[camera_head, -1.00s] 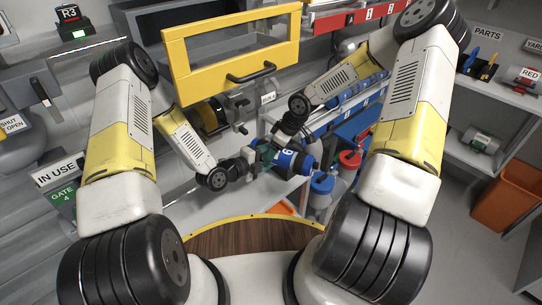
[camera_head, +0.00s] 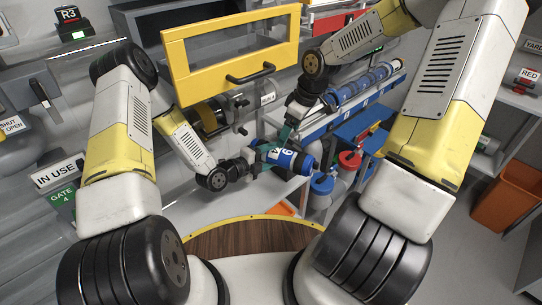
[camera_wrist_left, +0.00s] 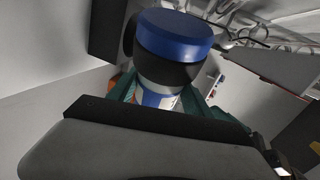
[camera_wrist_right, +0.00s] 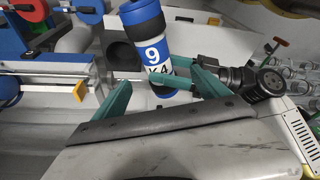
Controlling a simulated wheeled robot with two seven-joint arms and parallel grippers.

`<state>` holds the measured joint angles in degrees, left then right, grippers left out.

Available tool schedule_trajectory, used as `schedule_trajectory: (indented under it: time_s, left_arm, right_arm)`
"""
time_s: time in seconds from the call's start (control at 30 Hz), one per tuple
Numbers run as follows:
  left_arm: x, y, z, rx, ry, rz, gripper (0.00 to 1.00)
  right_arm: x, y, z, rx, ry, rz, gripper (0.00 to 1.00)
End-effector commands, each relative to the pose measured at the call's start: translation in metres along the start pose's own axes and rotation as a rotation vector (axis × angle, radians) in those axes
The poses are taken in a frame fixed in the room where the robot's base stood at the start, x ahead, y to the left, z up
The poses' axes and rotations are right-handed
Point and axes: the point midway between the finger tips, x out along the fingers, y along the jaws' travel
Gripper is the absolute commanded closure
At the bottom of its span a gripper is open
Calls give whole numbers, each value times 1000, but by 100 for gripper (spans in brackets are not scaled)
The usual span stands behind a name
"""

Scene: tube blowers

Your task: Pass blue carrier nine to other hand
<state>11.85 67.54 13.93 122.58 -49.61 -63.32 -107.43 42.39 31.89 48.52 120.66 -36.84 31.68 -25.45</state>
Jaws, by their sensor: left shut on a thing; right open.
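The blue carrier (camera_head: 290,160) is a cylinder with dark bands and a white number 9. My left gripper (camera_head: 262,154) is shut on it near one end, holding it in the air. My right gripper (camera_head: 284,134) is just above the carrier. In the right wrist view its green fingers (camera_wrist_right: 160,85) are open and spread, with the carrier (camera_wrist_right: 150,45) beyond and between them, apparently not gripped. The 9 and K4 label faces that camera.
A yellow-framed door (camera_head: 232,55) with a black handle hangs above the arms. A rack of blue cylinders (camera_head: 365,85) lies behind the right gripper. A wooden-topped surface (camera_head: 250,237) lies below.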

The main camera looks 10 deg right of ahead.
Motion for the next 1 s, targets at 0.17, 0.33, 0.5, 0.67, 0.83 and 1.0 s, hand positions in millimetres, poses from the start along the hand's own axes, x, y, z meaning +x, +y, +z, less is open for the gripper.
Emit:
schedule_trajectory:
  time_s: [0.17, 0.33, 0.5, 0.67, 0.83, 1.0]
  left_arm:
    - [0, 0, 0, 0, 0, -1, 95]
    - [0, 0, 0, 0, 0, -1, 95]
    - [0, 0, 0, 0, 0, -1, 95]
    - [0, 0, 0, 0, 0, -1, 95]
    - [0, 0, 0, 0, 0, -1, 95]
    - [0, 0, 0, 0, 0, -1, 95]
  right_arm:
    - [-53, -19, 14, 103, -123, 111, 15]
    - [-113, -44, 27, 262, -154, 226, 15]
    - [-172, -77, 36, 444, -85, 313, 15]
    - [-218, -116, 45, 618, 51, 333, 15]
    - [-246, -151, 52, 755, 200, 286, 15]
    - [-257, -171, 56, 825, 286, 232, 15]
